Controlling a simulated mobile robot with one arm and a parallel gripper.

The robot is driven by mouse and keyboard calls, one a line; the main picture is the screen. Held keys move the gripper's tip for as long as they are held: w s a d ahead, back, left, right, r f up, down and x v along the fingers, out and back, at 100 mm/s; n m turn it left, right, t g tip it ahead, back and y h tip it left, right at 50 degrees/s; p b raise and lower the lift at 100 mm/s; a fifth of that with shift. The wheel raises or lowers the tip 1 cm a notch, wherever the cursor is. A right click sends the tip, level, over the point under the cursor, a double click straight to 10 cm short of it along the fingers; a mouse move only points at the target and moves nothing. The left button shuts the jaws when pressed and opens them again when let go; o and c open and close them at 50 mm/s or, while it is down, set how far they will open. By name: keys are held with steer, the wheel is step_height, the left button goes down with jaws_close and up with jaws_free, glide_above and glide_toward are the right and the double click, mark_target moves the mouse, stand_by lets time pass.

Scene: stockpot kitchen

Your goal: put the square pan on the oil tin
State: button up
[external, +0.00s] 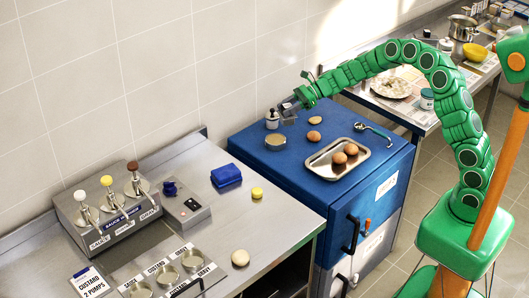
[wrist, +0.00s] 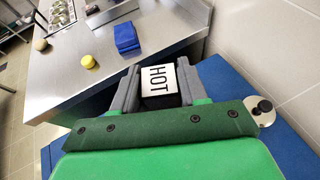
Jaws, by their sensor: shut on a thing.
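My gripper (external: 290,106) is over the back left part of the blue cabinet. In the wrist view my gripper (wrist: 157,88) is shut on a small block (wrist: 158,80) with a white face lettered HOT and a dark lower part. I cannot clearly make out a square pan or an oil tin. A shallow rectangular metal tray (external: 322,163) with brown eggs lies on the cabinet, to the right of and nearer than my gripper. A low round tin (external: 276,142) stands near the cabinet's left edge.
The steel counter (external: 215,215) at left holds a sauce dispenser (external: 108,212), a blue block (external: 226,175) and a yellow piece (external: 257,193).

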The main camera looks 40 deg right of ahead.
steer(key=shift+w+a+f, duration=0.2)
steer(key=shift+w+f, duration=0.6)
steer(key=shift+f, duration=0.7)
steer(key=shift+w+a+f, duration=0.25)
steer(key=shift+w+f, duration=0.5)
steer(key=shift+f, duration=0.8)
steer(key=shift+w+a+f, duration=0.2)
steer(key=shift+w+f, duration=0.6)
steer(key=shift+f, duration=0.7)
steer(key=o, duration=1.2)
steer(key=shift+f, duration=0.1)
